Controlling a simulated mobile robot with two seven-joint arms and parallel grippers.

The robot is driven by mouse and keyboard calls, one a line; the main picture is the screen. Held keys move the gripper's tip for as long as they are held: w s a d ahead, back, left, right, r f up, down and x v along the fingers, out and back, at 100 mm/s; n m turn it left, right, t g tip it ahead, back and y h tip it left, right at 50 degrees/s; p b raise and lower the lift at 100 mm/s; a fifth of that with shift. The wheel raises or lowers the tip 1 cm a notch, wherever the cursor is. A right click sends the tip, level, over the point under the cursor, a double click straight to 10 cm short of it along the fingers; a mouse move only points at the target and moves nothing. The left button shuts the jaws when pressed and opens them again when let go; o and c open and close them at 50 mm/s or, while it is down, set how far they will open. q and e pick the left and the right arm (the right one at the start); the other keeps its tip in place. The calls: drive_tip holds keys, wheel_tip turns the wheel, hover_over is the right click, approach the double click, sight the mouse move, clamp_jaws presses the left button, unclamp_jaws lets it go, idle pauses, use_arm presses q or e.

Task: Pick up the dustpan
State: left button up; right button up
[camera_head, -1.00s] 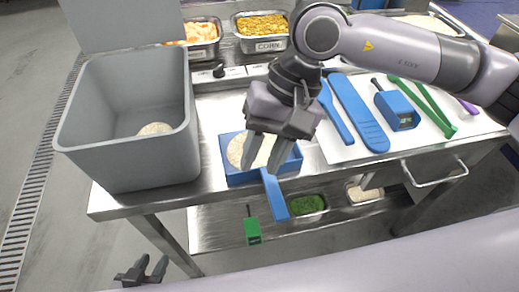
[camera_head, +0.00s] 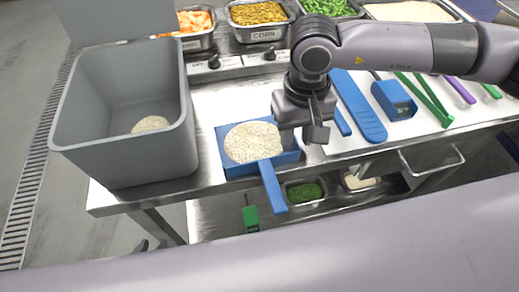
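The blue dustpan (camera_head: 227,168) lies on the steel table with a round heap of pale rice (camera_head: 254,143) in it. Its blue handle (camera_head: 272,187) points toward me over the table's front edge. My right gripper (camera_head: 303,137) is over the dustpan's right side, close to its rim and right of the handle. Its fingers look apart, with nothing visible between them. Whether it touches the rim cannot be told. The rest is hidden behind my arm.
A grey open bin (camera_head: 120,160) with some rice inside stands left of the dustpan. Blue, green and purple tools lie on the right, including a blue spatula (camera_head: 358,108). Food pans (camera_head: 258,36) line the back. A lower shelf holds a green-handled tool (camera_head: 250,216).

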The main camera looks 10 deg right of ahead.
clamp_jaws()
drive_tip(key=shift+r, duration=0.1)
